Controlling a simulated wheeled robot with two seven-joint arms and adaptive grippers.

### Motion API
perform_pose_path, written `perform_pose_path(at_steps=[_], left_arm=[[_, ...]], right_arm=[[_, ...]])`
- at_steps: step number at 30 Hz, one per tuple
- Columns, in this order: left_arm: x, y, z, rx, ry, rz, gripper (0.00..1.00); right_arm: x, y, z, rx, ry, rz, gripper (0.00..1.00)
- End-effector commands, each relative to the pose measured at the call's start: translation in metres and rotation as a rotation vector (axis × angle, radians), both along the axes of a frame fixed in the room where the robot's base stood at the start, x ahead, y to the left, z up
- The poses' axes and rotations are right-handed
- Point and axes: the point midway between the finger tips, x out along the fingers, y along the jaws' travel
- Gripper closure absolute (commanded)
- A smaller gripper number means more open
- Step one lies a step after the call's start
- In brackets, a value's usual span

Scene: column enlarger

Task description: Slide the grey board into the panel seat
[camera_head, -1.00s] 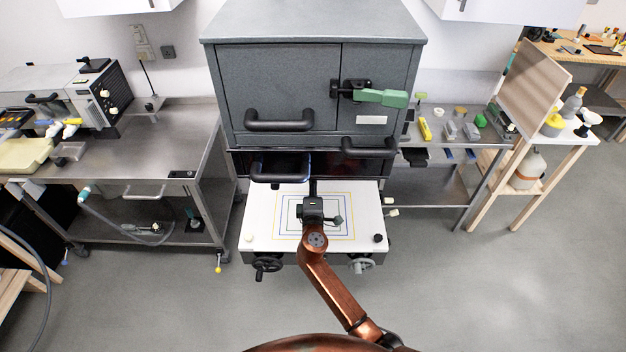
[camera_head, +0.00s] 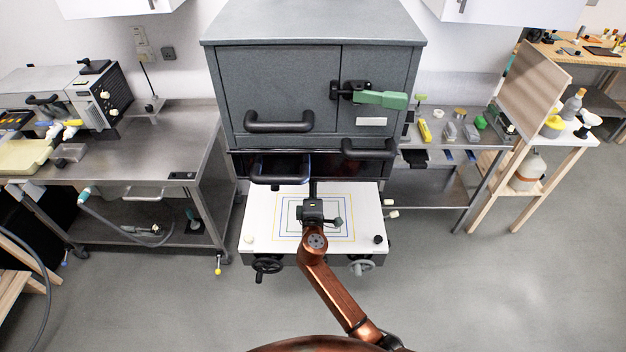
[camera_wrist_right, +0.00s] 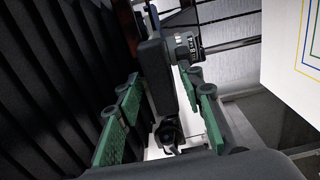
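My right gripper (camera_wrist_right: 164,116) shows in the right wrist view with its two green-padded fingers spread apart. A dark upright part with a small white-marked dial (camera_wrist_right: 187,46) stands beyond and between the fingers; I see no pad pressed on it. In the head view my copper-coloured arm reaches up from the bottom over the white baseboard (camera_head: 262,215), its wrist below the big grey cabinet-like head (camera_head: 275,90). I cannot pick out the grey board or the panel seat with certainty in either view. My left gripper is not in view.
Black bellows-like folds (camera_wrist_right: 50,80) fill the left of the wrist view. Black handles (camera_head: 279,122) stick out from the cabinet front. A steel bench (camera_head: 130,160) stands at left, a lower bench with small items (camera_head: 425,130) at right. The floor in front is clear.

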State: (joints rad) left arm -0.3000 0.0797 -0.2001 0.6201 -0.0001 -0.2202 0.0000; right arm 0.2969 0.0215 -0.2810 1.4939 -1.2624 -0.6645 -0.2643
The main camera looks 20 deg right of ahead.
Motion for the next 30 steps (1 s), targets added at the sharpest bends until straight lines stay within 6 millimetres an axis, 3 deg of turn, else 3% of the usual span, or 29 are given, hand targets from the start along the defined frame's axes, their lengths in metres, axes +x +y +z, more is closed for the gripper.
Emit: perform_pose_path(at_steps=[17,30], left_arm=[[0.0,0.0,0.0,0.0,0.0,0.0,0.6],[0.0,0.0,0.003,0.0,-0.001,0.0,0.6]], right_arm=[[-0.001,0.0,0.001,0.0,-0.001,0.0,0.68],[-0.016,0.005,0.001,0.001,-0.001,0.001,0.68]])
